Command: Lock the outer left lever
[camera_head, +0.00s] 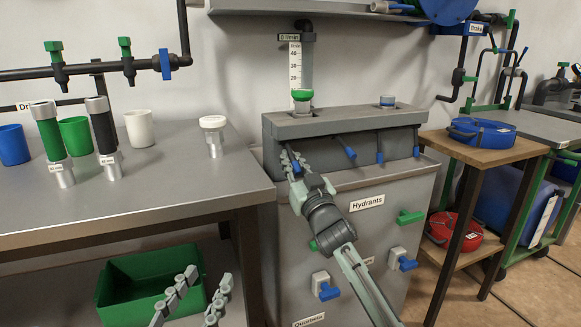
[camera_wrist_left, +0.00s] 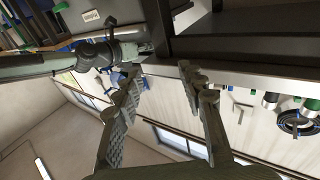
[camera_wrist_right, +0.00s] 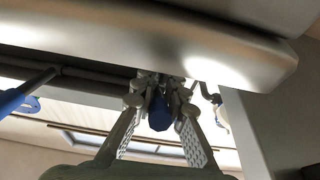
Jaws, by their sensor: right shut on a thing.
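The grey manifold (camera_head: 340,128) sits on the hydrant cabinet, with a row of blue-tipped levers along its front. The outer left lever (camera_head: 297,168) is mostly covered by my right gripper (camera_head: 290,160). In the right wrist view, my right gripper (camera_wrist_right: 160,98) is shut on this lever's blue handle (camera_wrist_right: 160,112), below the manifold's edge. The other levers (camera_head: 350,152) hang to the right, clear of the gripper. My left gripper (camera_head: 202,285) is open and empty at the bottom left, in front of the workbench; its spread fingers also show in the left wrist view (camera_wrist_left: 160,82).
A clear gauge tube (camera_head: 295,70) with a green ring rises from the manifold. The steel workbench (camera_head: 150,195) at left holds cups and cylinders. A green crate (camera_head: 150,280) is beneath it. Blue and green handles (camera_head: 328,291) stick out from the cabinet front (camera_head: 340,250).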

